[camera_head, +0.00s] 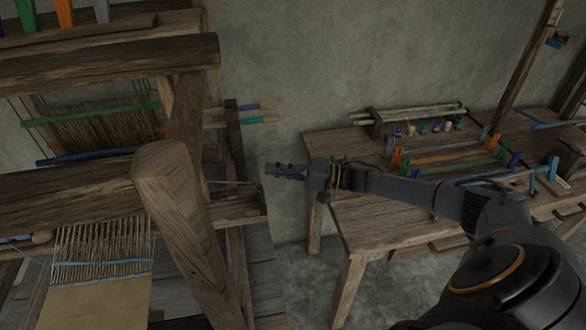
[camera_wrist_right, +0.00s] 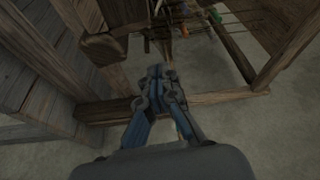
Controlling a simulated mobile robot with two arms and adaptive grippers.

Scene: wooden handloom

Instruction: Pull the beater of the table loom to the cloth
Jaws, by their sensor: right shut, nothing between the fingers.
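A small wooden table loom (camera_head: 535,190) appears to be the frame on the table at the right, with orange and green crossbars (camera_head: 456,155) near it. I cannot tell which part is its beater, and my right arm covers part of this area. My right gripper (camera_head: 272,171) reaches left past the table and is shut and empty, beside the big wooden loom at the left. In the right wrist view its fingertips (camera_wrist_right: 155,72) are together, with nothing between them. My left gripper is not in view.
The big loom's thick post (camera_head: 185,230) and beams stand just left of my right gripper. Its pale cloth (camera_head: 100,305) and warp threads show lower left. The wooden table (camera_head: 375,225) stands at the right. Between them is a gap with floor and grey wall.

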